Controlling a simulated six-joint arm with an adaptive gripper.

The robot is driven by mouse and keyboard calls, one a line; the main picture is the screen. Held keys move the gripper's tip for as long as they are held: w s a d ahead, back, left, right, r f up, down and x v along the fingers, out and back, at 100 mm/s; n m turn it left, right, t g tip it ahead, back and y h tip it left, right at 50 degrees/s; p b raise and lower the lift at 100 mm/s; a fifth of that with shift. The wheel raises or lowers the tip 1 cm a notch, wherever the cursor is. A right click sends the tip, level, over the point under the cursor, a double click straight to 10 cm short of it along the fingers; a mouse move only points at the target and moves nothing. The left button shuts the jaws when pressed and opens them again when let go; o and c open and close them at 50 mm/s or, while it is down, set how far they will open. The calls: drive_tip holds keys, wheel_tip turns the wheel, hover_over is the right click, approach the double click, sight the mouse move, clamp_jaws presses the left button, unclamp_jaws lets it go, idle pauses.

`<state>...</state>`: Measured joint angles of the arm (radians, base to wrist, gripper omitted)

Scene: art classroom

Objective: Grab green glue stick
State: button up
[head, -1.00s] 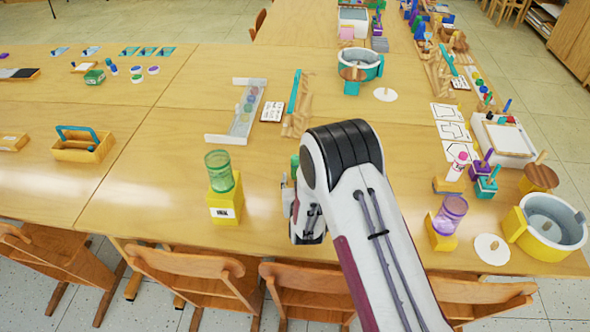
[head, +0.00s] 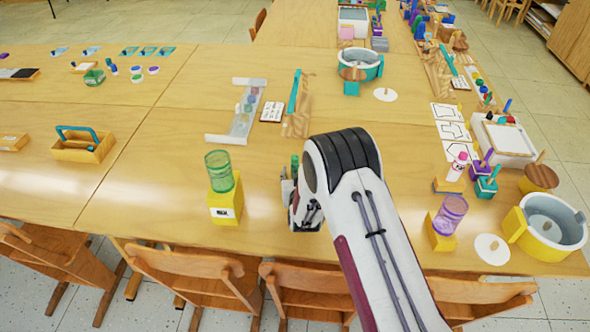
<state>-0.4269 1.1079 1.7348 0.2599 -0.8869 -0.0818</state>
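A small upright green piece (head: 295,162), which looks like the green glue stick, shows at the far end of my gripper, just left of my white and black arm. My gripper (head: 289,183) is over the near middle of the table, largely hidden behind my own arm. The green piece is at or between the fingers; I cannot tell which. Its lower part is hidden. Whether the fingers are open or closed on it does not show.
A yellow block with a green clear cup (head: 222,178) stands left of my gripper. A similar block with a purple cup (head: 450,213) stands right of my arm. A white ramp (head: 240,112) and wooden pieces lie beyond. Chairs (head: 190,275) line the near edge.

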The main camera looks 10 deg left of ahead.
drive_tip(key=shift+w+a+f, duration=0.1)
drive_tip(key=shift+w+f, duration=0.05)
drive_tip(key=shift+w, duration=0.25)
clamp_jaws()
